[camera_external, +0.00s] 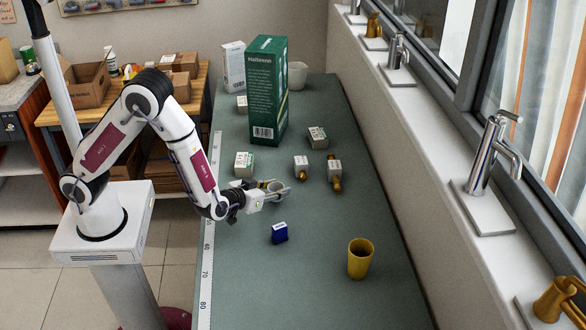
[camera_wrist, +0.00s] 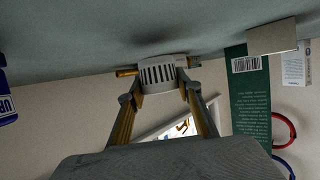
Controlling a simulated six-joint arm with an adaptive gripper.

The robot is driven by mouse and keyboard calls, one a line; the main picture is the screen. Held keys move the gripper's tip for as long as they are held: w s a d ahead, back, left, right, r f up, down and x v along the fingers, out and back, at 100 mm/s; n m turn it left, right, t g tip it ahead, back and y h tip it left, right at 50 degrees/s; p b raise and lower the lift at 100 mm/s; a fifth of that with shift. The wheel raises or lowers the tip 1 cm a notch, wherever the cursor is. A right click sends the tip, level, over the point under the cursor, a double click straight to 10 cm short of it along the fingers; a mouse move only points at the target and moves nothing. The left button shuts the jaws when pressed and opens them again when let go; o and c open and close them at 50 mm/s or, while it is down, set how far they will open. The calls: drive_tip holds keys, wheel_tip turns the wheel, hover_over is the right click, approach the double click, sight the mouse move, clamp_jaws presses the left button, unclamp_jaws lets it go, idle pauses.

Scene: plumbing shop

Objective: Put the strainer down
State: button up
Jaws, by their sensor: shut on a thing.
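The strainer is a light grey slotted cup, seen in the wrist view (camera_wrist: 158,74) between my fingertips. My gripper (camera_wrist: 160,84) is shut on it. In the external view my gripper (camera_external: 279,193) is low over the green table, with the strainer (camera_external: 275,186) partly hidden by the fingers. A dark shadow lies close to the strainer on the table surface. I cannot tell whether the strainer touches the table.
The green table (camera_external: 310,270) is clear at the front. A blue box (camera_external: 279,233) and a brass cup (camera_external: 360,258) stand nearer the front. Small boxed fittings (camera_external: 301,166) and a tall green box (camera_external: 268,90) stand behind my gripper.

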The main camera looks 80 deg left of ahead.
drive_tip(key=shift+f, duration=1.05)
drive_tip(key=shift+f, duration=0.1)
drive_tip(key=o, duration=0.8)
drive_tip(key=shift+c, duration=0.2)
drive_tip(key=shift+s+d+r, duration=0.3)
drive_tip(key=shift+d+r, duration=0.05)
drive_tip(key=shift+v, duration=5.5)
drive_tip(key=shift+s, duration=0.1)
